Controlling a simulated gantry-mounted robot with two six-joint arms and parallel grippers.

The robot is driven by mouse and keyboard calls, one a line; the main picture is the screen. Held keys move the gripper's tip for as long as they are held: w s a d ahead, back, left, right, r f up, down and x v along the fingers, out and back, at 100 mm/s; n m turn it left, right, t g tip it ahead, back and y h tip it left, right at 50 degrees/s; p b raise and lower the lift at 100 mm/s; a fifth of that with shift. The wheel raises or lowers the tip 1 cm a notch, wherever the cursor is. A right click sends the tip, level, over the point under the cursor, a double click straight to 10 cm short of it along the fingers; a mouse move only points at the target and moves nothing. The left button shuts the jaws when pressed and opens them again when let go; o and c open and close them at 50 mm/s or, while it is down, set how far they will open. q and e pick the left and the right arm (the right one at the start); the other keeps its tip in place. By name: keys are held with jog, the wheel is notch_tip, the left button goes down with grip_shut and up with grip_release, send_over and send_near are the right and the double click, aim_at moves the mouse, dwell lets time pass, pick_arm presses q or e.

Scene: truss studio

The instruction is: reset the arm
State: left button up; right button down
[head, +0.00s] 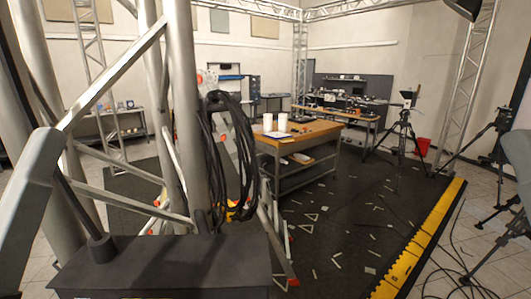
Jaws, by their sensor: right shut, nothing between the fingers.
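Part of my right arm (518,155), a pale grey piece, shows at the right edge and is cut off by the frame. The right gripper is shut and empty; its fingertips cannot be made out clearly. A pale grey link of my left arm (30,195) slants down along the left edge. My left gripper is outside the view. Neither arm is seen touching anything.
A wooden-topped workbench (322,131) with two white cylinders stands mid-view. Silver truss posts (180,110) and hanging black cables (240,150) fill the left-centre. Tripods (405,125) stand at right. The dark floor mat (335,225) has a yellow edge (420,245).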

notch_tip(320, 180, up, 24)
jog(key=p, duration=2.1)
jog(key=shift+p, duration=0.3)
